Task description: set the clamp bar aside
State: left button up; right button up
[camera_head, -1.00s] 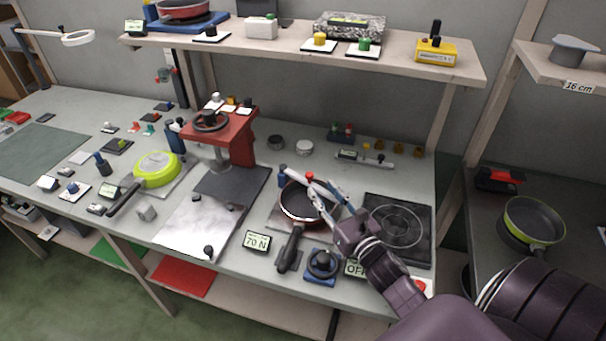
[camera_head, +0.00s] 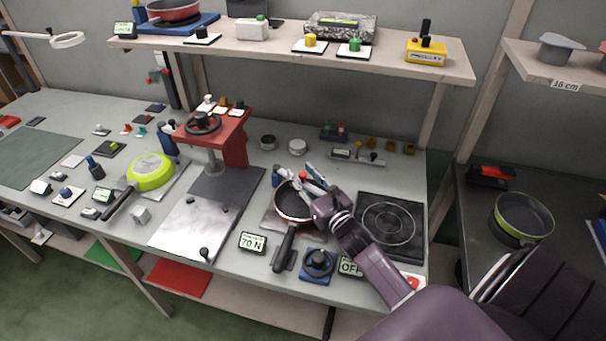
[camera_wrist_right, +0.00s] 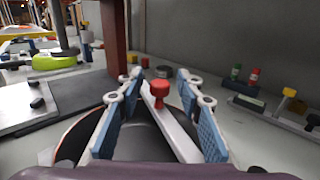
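The clamp bar (camera_wrist_right: 176,128) is a pale bar with a red knob (camera_wrist_right: 159,90). It lies across the dark frying pan (camera_head: 292,205), whose black handle points to the front. My right gripper (camera_head: 301,181) is over the pan at the bar. In the wrist view its two blue-padded fingers (camera_wrist_right: 163,90) stand open on either side of the bar and knob, with visible gaps. In the head view the gripper hides much of the bar. My left gripper is not in view.
A red press (camera_head: 228,135) stands behind and left of the pan. A hob (camera_head: 391,222) lies to the right, and a blue-based dial (camera_head: 318,263) in front. A 70 N display (camera_head: 252,243) is front left. The steel plate (camera_head: 185,230) has mostly bare room.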

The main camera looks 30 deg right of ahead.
grip_shut()
jog(key=shift+d, duration=0.1)
dwell(0.3)
